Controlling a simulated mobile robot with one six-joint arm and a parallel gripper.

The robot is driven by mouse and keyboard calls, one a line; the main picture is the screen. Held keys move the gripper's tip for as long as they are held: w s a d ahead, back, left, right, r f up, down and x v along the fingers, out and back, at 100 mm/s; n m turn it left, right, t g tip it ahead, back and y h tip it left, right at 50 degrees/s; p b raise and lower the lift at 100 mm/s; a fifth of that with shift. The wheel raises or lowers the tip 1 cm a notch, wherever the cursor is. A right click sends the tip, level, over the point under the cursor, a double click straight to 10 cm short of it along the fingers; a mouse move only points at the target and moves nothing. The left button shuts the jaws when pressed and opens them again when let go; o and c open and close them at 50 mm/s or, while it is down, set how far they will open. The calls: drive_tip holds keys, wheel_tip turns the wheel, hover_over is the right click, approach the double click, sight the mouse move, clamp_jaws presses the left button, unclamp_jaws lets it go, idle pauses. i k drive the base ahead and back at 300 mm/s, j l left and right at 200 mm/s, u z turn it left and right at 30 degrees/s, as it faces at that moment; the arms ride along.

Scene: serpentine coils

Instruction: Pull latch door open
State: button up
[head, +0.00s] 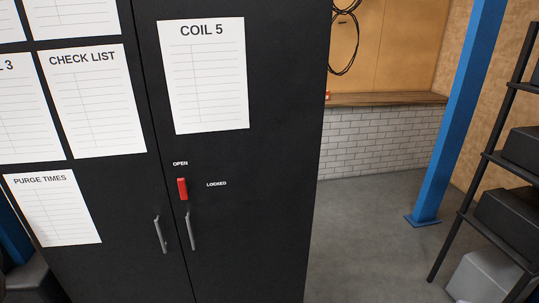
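A tall black cabinet with two doors fills the left and middle of the head view. Its right door (260,215) carries a red latch handle (182,189), which stands upright below the word OPEN (180,163). The word LOCKED (216,184) is to the right of the latch. A grey bar handle (191,231) is on the right door just below the latch. Another grey bar handle (160,234) is on the left door (128,190). Both doors look shut, with a narrow seam between them. My gripper is not in view.
Paper sheets, including COIL 5 (205,75) and CHECK LIST (95,100), are on the doors. Grey floor (360,240) is open right of the cabinet. A blue post (455,110) and a black shelf rack (500,150) with boxes stand farther right.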

sight(237, 89)
drive_tip(key=i+j+u, duration=0.1)
drive_tip(key=u, duration=0.25)
drive_tip(key=i+j+u, duration=0.1)
drive_tip(key=u, duration=0.25)
drive_tip(key=i+j+u, duration=0.1)
drive_tip(key=u, duration=0.25)
